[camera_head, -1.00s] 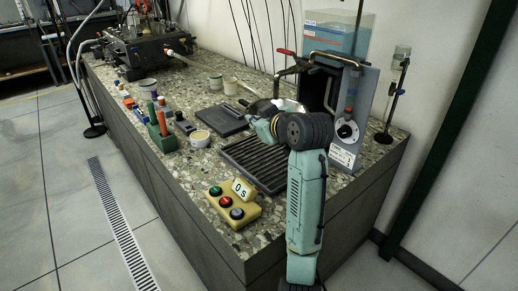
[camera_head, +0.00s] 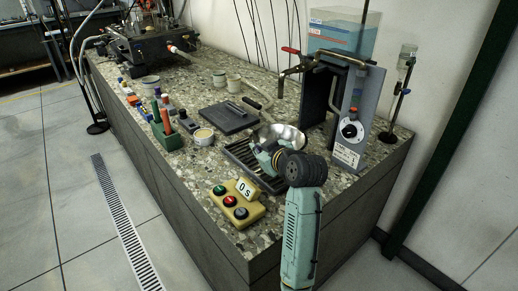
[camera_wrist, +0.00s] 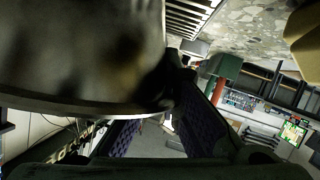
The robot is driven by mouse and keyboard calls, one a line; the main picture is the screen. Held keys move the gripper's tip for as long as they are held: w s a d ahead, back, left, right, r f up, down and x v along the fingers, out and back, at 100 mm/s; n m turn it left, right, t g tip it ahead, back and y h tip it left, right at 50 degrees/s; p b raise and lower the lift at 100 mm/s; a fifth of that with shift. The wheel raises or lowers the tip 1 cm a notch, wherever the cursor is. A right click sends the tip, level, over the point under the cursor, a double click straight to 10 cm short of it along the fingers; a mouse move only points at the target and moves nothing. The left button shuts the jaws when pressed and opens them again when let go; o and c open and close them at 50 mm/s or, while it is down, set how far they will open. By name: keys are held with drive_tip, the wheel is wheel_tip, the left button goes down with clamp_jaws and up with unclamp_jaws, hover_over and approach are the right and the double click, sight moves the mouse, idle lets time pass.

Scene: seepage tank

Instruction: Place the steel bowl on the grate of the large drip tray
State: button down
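The steel bowl (camera_head: 287,134) is over the back right part of the large drip tray (camera_head: 238,154), a dark slatted grate on the speckled counter. My gripper (camera_head: 264,150) is at the bowl's near side, partly hidden by my wrist. In the wrist view the bowl (camera_wrist: 80,50) fills the upper left, and its rim runs between the finger pads of my gripper (camera_wrist: 168,108), which is shut on it. Some grate slats show at the top of the wrist view. I cannot tell whether the bowl touches the grate.
A grey panel apparatus with a dial (camera_head: 351,130) and brass tap stands behind the tray to the right. A yellow button box (camera_head: 236,203) with a "0 s" display sits in front. A flat dark plate (camera_head: 226,118) lies behind left. A small tub (camera_head: 203,137) stands left.

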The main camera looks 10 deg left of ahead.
drive_tip(key=c, duration=2.3)
unclamp_jaws()
drive_tip(key=shift+f, duration=0.1)
drive_tip(key=o, duration=0.5)
drive_tip(key=shift+r, duration=0.2)
drive_tip(key=b+v, duration=0.1)
drive_tip(key=v, duration=1.1)
drive_tip(key=shift+a, duration=0.15)
